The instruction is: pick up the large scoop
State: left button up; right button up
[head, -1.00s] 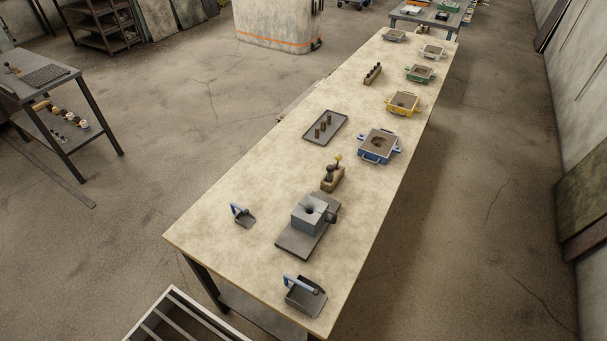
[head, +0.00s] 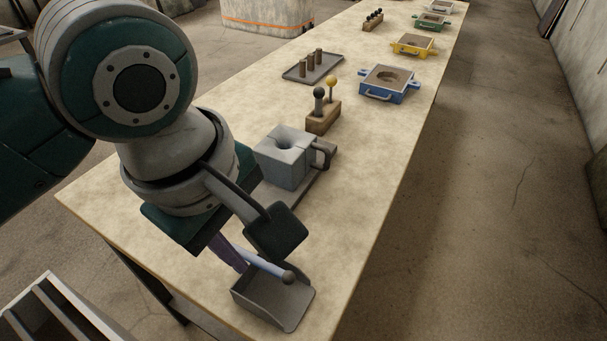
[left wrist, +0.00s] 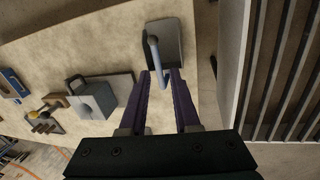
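The large scoop (head: 273,298) is a grey pan with a pale blue handle and stands near the front corner of the table. It also shows at the top of the left wrist view (left wrist: 172,36). My left gripper (head: 240,262) is above and beside the handle, pointing down. In the left wrist view its two purple fingers (left wrist: 161,74) are apart, with the handle's end (left wrist: 163,70) between or just beyond their tips. I see no closed grip on it. My arm partly hides the handle in the head view. My right gripper is not in view.
A grey block mould (head: 287,160) stands on a dark plate behind the scoop. Beyond it are a wooden block with knobbed pegs (head: 323,118), a tray (head: 312,68) and a blue-handled box (head: 388,84). A slatted crate (left wrist: 280,70) is beside the table's edge.

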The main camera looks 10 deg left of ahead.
aim_at(258, 262)
pick_arm(q)
jog(key=shift+n, duration=0.6)
jog(key=b+x, duration=0.1)
jog(key=x, duration=0.2)
jog(key=w+b+x, duration=0.1)
jog(key=x, duration=0.3)
jog(key=shift+w+a+f, duration=0.1)
jog(key=shift+w+a, duration=0.05)
jog(key=x, duration=0.1)
jog(key=b+x, duration=0.1)
jog(key=x, duration=0.1)
jog(key=b+x, duration=0.1)
jog(key=shift+a+f, duration=0.25)
jog(key=shift+a, duration=0.1)
jog(key=shift+f, duration=0.4)
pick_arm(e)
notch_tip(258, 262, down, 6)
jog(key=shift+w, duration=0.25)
pick_arm(q)
grip_shut()
jog(key=shift+d, duration=0.1)
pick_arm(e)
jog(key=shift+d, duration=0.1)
